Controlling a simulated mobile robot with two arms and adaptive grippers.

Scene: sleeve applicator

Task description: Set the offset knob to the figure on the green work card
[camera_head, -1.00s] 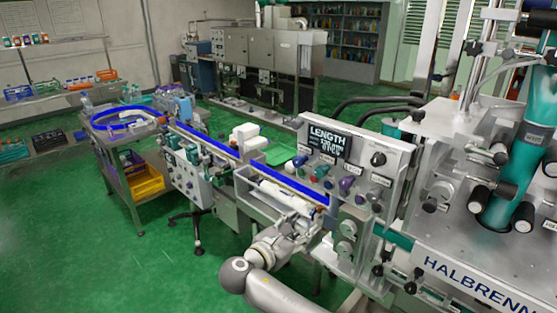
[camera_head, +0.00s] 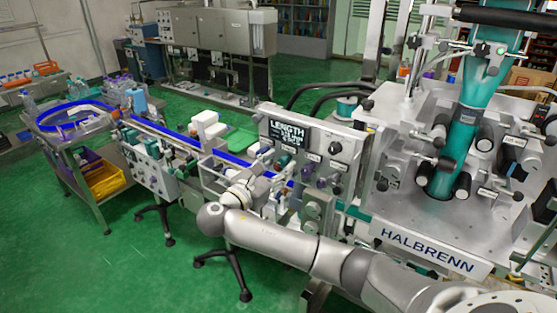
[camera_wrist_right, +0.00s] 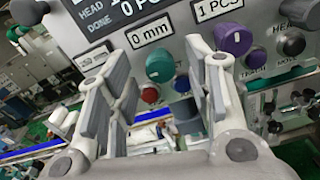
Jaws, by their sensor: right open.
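The control panel (camera_head: 349,155) carries a dark LENGTH display (camera_head: 296,137) and several knobs. In the right wrist view, a teal knob (camera_wrist_right: 160,66) sits under a readout of 0 mm (camera_wrist_right: 150,32), and a purple knob (camera_wrist_right: 234,41) sits under one of 1 PCS (camera_wrist_right: 218,7). My right gripper (camera_wrist_right: 164,74) is open; its fingers appear on either side of the teal knob in the picture, with no visible contact. In the head view, my right gripper (camera_head: 256,176) is at the panel's lower left. I cannot make out a readable green work card. My left gripper is out of view.
A red button (camera_wrist_right: 150,93) sits below the teal knob. The blue-edged conveyor (camera_head: 187,137) runs left from the panel, with white blocks (camera_head: 207,125) and a flat green piece (camera_head: 242,141) near it. The HALBRENN machine (camera_head: 408,222) stands at the right.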

